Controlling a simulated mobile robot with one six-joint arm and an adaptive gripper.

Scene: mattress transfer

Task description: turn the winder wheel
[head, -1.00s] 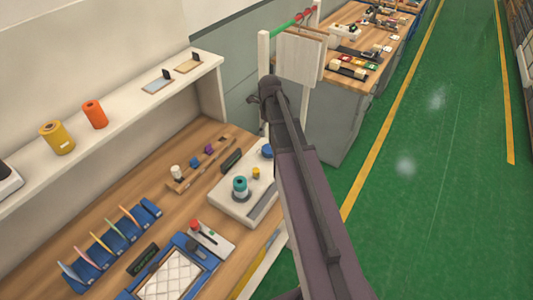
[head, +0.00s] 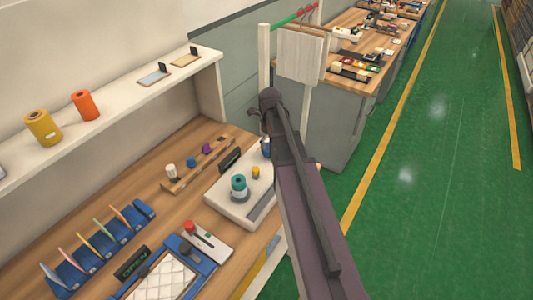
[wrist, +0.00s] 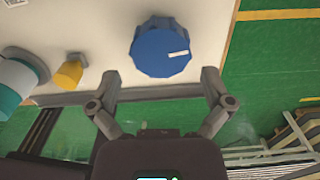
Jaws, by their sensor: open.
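The blue winder wheel (wrist: 160,52), with a faceted rim and a white mark, sits on the white winder base (wrist: 105,30) in the wrist view. In the head view the wheel (head: 266,147) is mostly hidden behind my arm. My gripper (wrist: 161,80) is open and empty. Its two fingers are spread, with their tips just below the wheel in the wrist view and apart from it in the picture; the height gap is unclear. A teal spool (head: 238,186) and a small yellow knob (head: 255,172) stand on the same base (head: 222,206).
The winder stands at the right edge of a wooden bench (head: 150,190). Beside it are a red-knobbed device (head: 207,240), a blue tray (head: 200,262) and a wooden rack (head: 190,170). A hanging pale panel (head: 301,53) is behind. Green floor (head: 430,220) lies open to the right.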

